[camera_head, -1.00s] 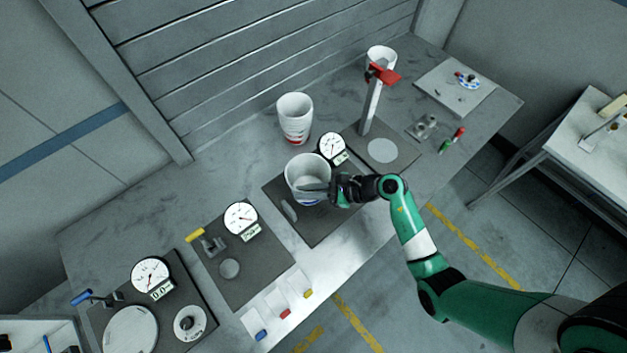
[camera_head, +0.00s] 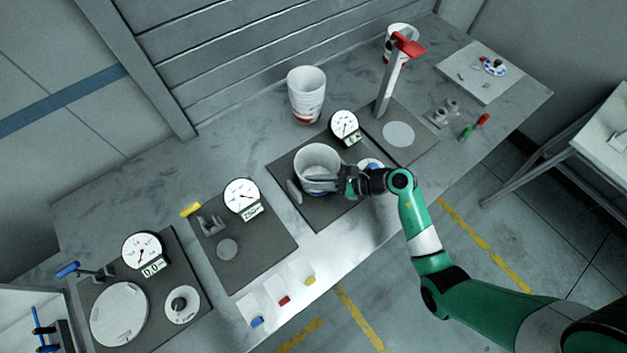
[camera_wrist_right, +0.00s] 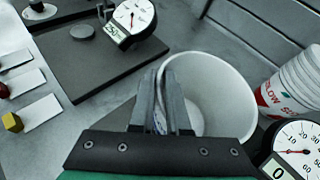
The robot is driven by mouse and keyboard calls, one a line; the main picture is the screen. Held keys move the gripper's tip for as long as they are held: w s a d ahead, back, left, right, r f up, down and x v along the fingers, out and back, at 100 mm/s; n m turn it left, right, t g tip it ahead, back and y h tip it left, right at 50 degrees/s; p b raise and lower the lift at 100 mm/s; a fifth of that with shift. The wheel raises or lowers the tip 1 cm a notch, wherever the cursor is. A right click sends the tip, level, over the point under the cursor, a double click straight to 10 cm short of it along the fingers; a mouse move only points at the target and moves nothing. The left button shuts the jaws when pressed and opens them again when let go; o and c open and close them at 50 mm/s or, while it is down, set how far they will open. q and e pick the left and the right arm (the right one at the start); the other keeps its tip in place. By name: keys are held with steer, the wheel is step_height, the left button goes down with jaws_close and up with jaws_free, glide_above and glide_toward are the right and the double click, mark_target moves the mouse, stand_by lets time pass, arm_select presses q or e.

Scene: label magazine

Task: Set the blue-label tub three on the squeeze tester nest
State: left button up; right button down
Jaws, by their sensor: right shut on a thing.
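A white open-topped tub (camera_head: 318,158) is over the dark base plate of the squeeze tester (camera_head: 326,213), between a grey pad (camera_head: 294,191) on its left and a blue-marked disc (camera_head: 370,164) on its right. The tub looks upright. My right gripper (camera_head: 338,180) is shut on its near wall. The right wrist view shows the two fingers (camera_wrist_right: 174,108) pinching the tub's wall (camera_wrist_right: 225,105), with a sliver of blue beside them. Most of its label and its base are hidden, so I cannot tell whether it touches the nest. My left gripper is not in view.
A white stack of tubs with red print (camera_head: 306,96) stands behind. A dial gauge (camera_head: 344,124) is close behind the held tub. A red-topped post (camera_head: 388,85) rises to the right, and another gauge plate (camera_head: 240,250) lies left. Small label cards (camera_head: 270,300) line the front edge.

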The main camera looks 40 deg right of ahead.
steer(key=shift+f+b, duration=0.45)
steer(key=shift+f, duration=0.1)
steer(key=c, duration=0.8)
jaws_free()
steer(key=p+v, duration=0.1)
steer(key=v, duration=1)
steer(key=shift+s+d+r, duration=0.15)
steer(key=shift+s, duration=0.1)
